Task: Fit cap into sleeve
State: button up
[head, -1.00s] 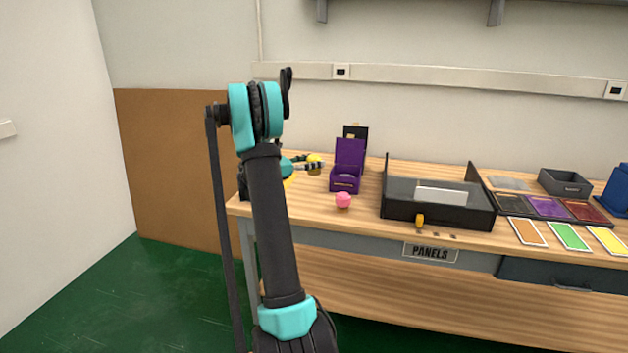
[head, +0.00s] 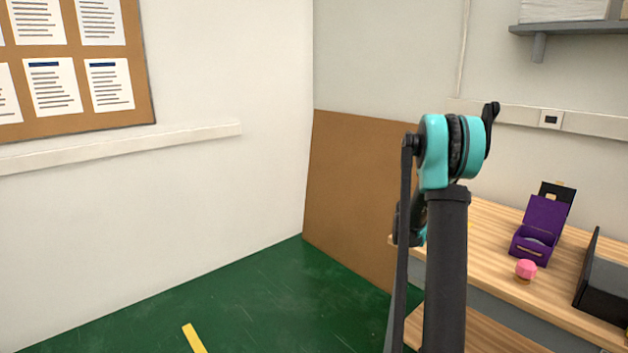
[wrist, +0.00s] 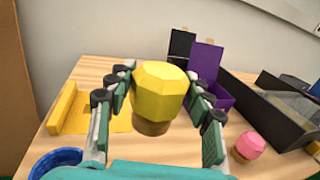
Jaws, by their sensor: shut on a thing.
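A yellow faceted cap (wrist: 160,92) with a brown lower part is between the fingers of my gripper (wrist: 158,78) in the wrist view. The gripper is shut on it, and it appears raised over the wooden table. In the head view my arm hides the gripper and cap. No part is clearly recognisable as the sleeve. An open purple box (head: 537,240) with its lid up stands on the table; it also shows in the wrist view (wrist: 207,62), right of and beyond the cap, partly hidden by the right finger.
A pink cap (head: 525,270) stands before the purple box, right of my gripper in the wrist view (wrist: 249,146). A black tray (head: 604,285) lies further right. A yellow flat piece and bar (wrist: 62,108) lie left, with a blue round rim (wrist: 55,163) nearer.

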jog(key=w+a+f+n+t+y, duration=0.1)
jog(key=a+f+n+t+y, duration=0.1)
jog(key=a, duration=0.9)
jog(key=w+a+f+n+t+y, duration=0.2)
jog(key=a+n+t+y, duration=0.2)
jog(key=a, duration=0.7)
jog(key=w+a+f+n+t+y, duration=0.2)
jog(key=a+n+t+y, duration=0.2)
jog(key=a+y, duration=0.6)
jog(key=a+n, duration=0.1)
jog(key=n, duration=0.1)
jog(key=shift+a+f+n, duration=0.2)
jog(key=shift+a+n, duration=0.1)
jog(key=shift+n, duration=0.1)
